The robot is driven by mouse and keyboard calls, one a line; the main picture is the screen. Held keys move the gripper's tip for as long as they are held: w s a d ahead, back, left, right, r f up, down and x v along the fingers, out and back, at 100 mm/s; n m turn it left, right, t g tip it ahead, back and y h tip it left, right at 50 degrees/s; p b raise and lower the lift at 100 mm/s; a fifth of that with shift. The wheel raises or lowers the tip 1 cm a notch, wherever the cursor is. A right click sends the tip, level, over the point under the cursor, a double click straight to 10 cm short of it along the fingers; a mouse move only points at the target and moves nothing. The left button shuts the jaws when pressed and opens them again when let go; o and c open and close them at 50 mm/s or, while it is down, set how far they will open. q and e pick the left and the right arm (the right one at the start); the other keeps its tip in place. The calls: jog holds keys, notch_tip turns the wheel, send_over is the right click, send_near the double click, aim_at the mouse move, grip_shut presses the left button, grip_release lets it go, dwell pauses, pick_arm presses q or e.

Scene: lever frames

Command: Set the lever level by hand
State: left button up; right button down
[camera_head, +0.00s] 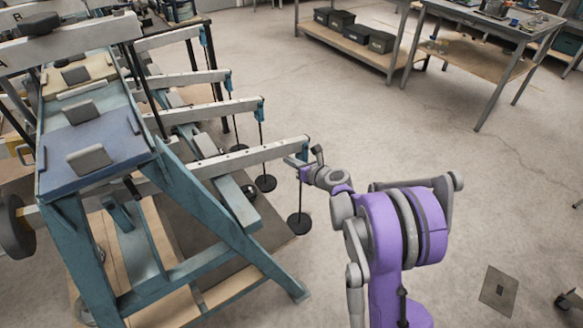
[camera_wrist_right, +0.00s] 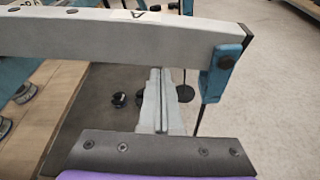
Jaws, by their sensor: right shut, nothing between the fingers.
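The nearest lever (camera_head: 250,155) is a long pale grey beam reaching out from a blue frame, with a blue hanger at its free end. A thin rod hangs from it to a dark round disc (camera_head: 299,223). In the right wrist view the lever (camera_wrist_right: 120,38) crosses the top, sloping slightly down to the right; its true tilt is hard to judge. My right gripper (camera_head: 297,163) is at the lever's free end, shut and empty. In the wrist view its closed fingers (camera_wrist_right: 160,72) appear just below the beam; contact is unclear. My left gripper is out of view.
Several similar levers (camera_head: 210,110) with hanging discs stand in a row behind. The blue frame (camera_head: 180,240) fills the left. Workbenches (camera_head: 490,20) stand at the back right. The floor to the right is mostly clear, with a flat plate (camera_head: 497,284).

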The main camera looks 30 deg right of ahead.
jog(key=shift+r, duration=0.1)
notch_tip(320, 180, up, 10)
jog(key=r+n+h+p, duration=0.1)
jog(key=n+p, duration=0.1)
jog(key=p, duration=0.4)
send_over(290, 141)
jog(key=s, duration=0.3)
jog(key=shift+d+f, duration=0.15)
jog(key=shift+f, duration=0.1)
notch_tip(290, 141, down, 4)
jog(key=b, duration=0.3)
jog(key=shift+w, duration=0.1)
jog(key=v, duration=1)
